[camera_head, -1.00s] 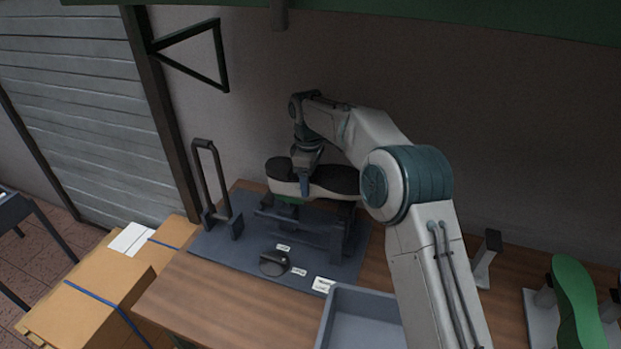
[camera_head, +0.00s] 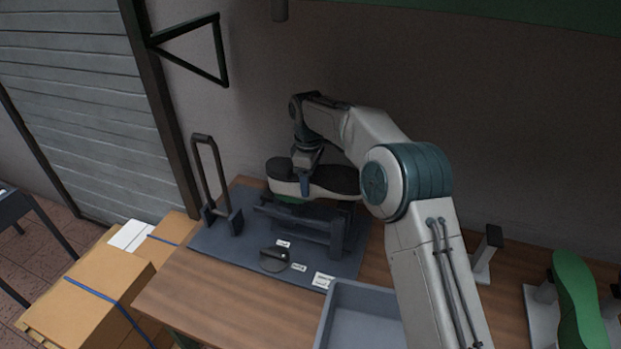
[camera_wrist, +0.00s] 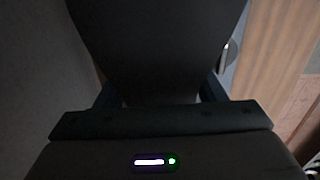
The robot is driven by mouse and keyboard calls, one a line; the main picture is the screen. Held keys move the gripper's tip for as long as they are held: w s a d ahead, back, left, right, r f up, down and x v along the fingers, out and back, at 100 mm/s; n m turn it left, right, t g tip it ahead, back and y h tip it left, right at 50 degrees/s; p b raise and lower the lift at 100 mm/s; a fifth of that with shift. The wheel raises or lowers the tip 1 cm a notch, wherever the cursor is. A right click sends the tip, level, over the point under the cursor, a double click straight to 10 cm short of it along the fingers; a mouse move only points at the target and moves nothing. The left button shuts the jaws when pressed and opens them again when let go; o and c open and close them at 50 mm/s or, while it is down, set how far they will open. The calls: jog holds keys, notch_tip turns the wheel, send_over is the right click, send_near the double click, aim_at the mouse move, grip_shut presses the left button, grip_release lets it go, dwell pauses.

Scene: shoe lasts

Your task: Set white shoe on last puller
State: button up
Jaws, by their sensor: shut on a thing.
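The white shoe (camera_head: 290,187) has a white side and a dark sole that faces up, with a bit of green under it. It lies level over the dark grey last puller (camera_head: 320,228). I cannot tell whether it touches the puller. My gripper (camera_head: 305,188) is shut on the shoe from above, one finger showing on its near side. In the wrist view the dark sole (camera_wrist: 160,50) fills the middle between my fingers. The puller's upper part is partly hidden under the shoe.
The puller's base plate carries an upright handle frame (camera_head: 212,180) at left and a dark knob (camera_head: 274,259) with small labels in front. A grey tray (camera_head: 340,318) stands at the front. A green last (camera_head: 576,300) stands at right. Cardboard boxes (camera_head: 110,270) are at left.

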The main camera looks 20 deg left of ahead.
jog(key=shift+f, duration=0.5)
dwell(0.7)
jog(key=shift+f, duration=0.3)
jog(key=o, duration=1.5)
jog(key=shift+c, duration=0.2)
jog(key=shift+o, duration=1.2)
jog(key=shift+f, duration=0.1)
jog(key=shift+r+p, duration=2.05)
jog(key=shift+r, duration=0.75)
jog(key=shift+r+p, duration=0.55)
jog(key=shift+r, duration=0.75)
